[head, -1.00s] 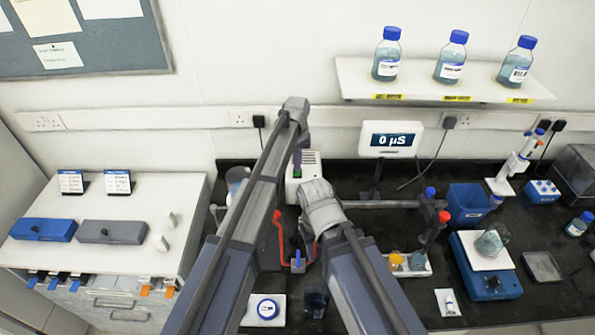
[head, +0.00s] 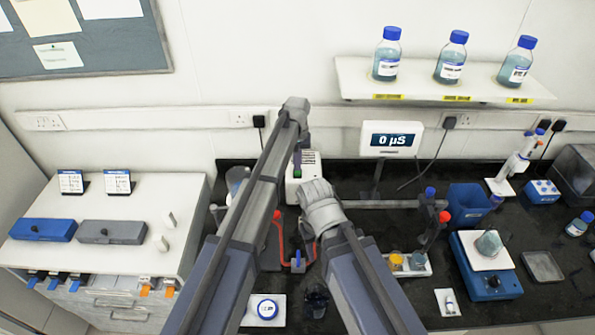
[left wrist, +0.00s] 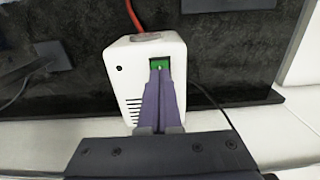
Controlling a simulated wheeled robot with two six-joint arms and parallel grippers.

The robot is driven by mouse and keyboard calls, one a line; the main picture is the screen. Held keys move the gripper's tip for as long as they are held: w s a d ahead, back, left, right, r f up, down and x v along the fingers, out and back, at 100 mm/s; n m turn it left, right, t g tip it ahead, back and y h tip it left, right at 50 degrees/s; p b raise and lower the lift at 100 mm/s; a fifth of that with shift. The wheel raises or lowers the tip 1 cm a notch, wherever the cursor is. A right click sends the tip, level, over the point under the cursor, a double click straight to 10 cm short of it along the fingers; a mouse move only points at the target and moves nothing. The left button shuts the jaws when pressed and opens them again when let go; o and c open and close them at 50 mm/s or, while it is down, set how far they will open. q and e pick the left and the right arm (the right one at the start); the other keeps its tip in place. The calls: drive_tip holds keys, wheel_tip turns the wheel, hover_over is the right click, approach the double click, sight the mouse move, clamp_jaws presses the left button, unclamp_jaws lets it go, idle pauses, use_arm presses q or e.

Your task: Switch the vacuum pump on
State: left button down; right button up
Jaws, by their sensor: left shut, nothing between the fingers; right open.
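The vacuum pump (head: 311,163) is a white box on the black bench, partly hidden by my arms in the head view. The left wrist view shows the pump (left wrist: 120,75) with side vents, a red hose and a green switch (left wrist: 160,63). My left gripper (left wrist: 159,72) is shut and empty, its purple fingertips overlapping the switch's lower part; I cannot tell whether they press it. In the head view the left gripper (head: 297,157) is at the pump's left edge. My right arm reaches in below it; its gripper is hidden behind the arm.
A conductivity display (head: 390,139) reading 0 µS stands to the pump's right. A red hose (head: 279,230) loops in front of the pump. A white cabinet (head: 100,200) is left.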

sight(297, 173)
use_arm(q)
drive_tip(key=shift+f+b, duration=0.95)
idle(0.4)
drive_tip(key=shift+r, duration=0.2)
wheel_tip(297, 173, up, 7)
drive_tip(key=p, duration=0.7)
drive_tip(key=shift+f, duration=0.1)
